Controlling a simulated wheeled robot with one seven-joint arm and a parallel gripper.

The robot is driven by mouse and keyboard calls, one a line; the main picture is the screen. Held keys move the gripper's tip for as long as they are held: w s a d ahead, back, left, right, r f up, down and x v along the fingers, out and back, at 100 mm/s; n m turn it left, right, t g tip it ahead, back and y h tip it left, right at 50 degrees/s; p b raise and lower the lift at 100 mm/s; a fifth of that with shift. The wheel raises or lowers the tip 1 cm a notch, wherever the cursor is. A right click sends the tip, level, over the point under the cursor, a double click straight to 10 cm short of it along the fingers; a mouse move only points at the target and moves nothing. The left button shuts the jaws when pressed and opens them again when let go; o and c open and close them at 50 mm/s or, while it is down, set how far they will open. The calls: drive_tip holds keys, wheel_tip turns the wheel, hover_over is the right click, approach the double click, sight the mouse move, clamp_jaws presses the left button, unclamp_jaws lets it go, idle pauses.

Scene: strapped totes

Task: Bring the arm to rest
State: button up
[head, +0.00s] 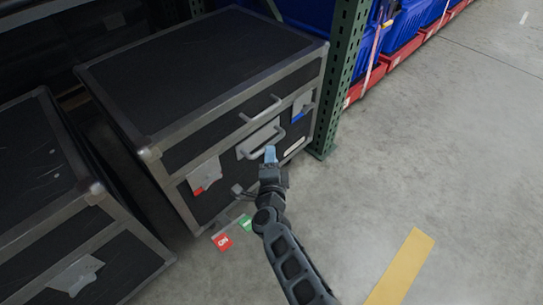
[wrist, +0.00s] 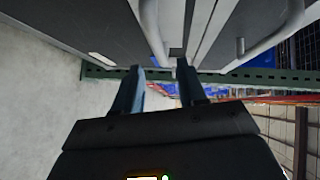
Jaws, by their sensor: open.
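My gripper (head: 270,154) is at the end of my outstretched arm, in front of the face of a black case with metal edges (head: 205,75). In the head view its tip overlaps the lower grey handle (head: 262,143) of the case. In the wrist view my gripper (wrist: 160,76) has its two fingers apart, with nothing seen held between them. Grey handle bars show beyond the fingers, one of them (wrist: 152,30) close to the left fingertip. I cannot tell whether the fingers touch it.
A second black case (head: 60,200) stands at the left. A green rack post (head: 345,80) rises right of the first case. Blue totes on red bases (head: 405,30) line the back right. The floor (head: 450,160) at right is clear, with a yellow stripe (head: 400,268).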

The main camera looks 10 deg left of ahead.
drive_tip(key=s+d+f+n, duration=0.3)
drive_tip(key=s+d+n, duration=0.2)
drive_tip(key=s+d, duration=1.15)
drive_tip(key=s+d+r+n, duration=0.2)
drive_tip(key=s+d+r, duration=0.1)
drive_tip(key=s, duration=0.4)
drive_tip(key=s+d+r+n, duration=0.2)
drive_tip(key=s+d+r, duration=0.15)
drive_tip(key=s, duration=0.45)
drive_tip(key=s+d+r+n, duration=0.2)
drive_tip(key=s+d+r, duration=0.1)
drive_tip(key=s, duration=0.4)
drive_tip(key=s+d+r+n+g+h, duration=0.1)
drive_tip(key=s+r+n, duration=0.1)
drive_tip(key=s+r, duration=0.5)
drive_tip(key=s+r+n+h, duration=0.15)
drive_tip(key=s+r, duration=0.25)
drive_tip(key=r, duration=0.5)
wheel_tip(320, 180, up, 24)
drive_tip(key=p, duration=2.4)
drive_tip(key=shift+d+f, duration=0.15)
